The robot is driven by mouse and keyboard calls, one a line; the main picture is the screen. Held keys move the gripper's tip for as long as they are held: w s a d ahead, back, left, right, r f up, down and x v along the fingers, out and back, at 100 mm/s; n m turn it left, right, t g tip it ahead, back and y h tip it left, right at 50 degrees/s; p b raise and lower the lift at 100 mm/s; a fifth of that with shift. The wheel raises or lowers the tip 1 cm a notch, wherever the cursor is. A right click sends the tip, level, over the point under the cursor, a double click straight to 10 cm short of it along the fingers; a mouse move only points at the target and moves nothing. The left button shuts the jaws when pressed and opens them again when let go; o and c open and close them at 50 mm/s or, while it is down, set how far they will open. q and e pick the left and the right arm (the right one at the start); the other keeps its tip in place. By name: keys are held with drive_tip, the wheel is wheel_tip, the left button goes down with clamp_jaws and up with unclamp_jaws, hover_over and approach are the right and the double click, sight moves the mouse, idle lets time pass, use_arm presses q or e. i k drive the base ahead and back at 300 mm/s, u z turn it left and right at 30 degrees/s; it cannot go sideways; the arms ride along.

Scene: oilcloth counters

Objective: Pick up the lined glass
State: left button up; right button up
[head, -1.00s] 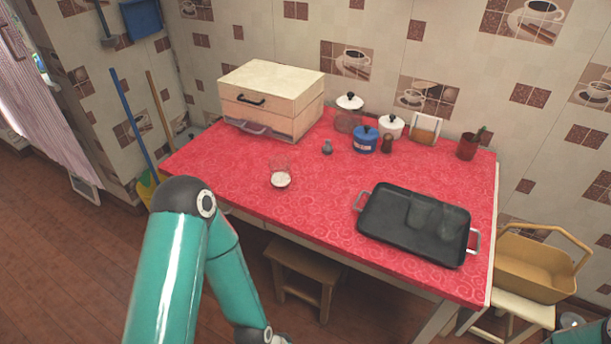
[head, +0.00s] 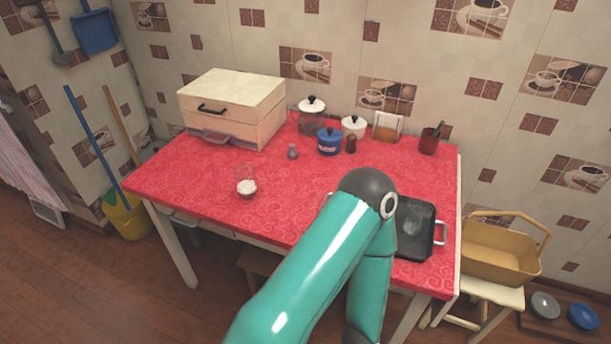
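A clear glass (head: 247,183) with white contents at its bottom stands on the red table, left of centre. Another see-through glass (head: 413,230) stands on the dark tray (head: 414,254) at the table's right. My arm hides the left part of the tray and anything there. I cannot tell from here which glass has lines. My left arm rises from the bottom centre and bends in front of the table. Its gripper is below the picture. My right gripper is not in view either.
The red oilcloth table (head: 190,175) bears a cream bread box (head: 235,110) at back left. A blue pot (head: 329,142), white-lidded jars, a small grey shaker (head: 292,152) and a red cup (head: 429,142) stand along the back. A yellow basket (head: 500,255) sits on a stool at right.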

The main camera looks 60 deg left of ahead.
sight(243, 173)
drive_tip(key=u, duration=0.55)
drive_tip(key=i, duration=0.15)
drive_tip(key=z, duration=1.35)
drive_tip(key=k, duration=1.9)
drive_tip(key=z, duration=1.2)
drive_tip(key=i, duration=0.1)
drive_tip(key=u, duration=3.15)
drive_tip(key=i, duration=0.3)
drive_tip(key=u, duration=1.1)
drive_tip(key=i, duration=0.55)
drive_tip(key=z, duration=0.15)
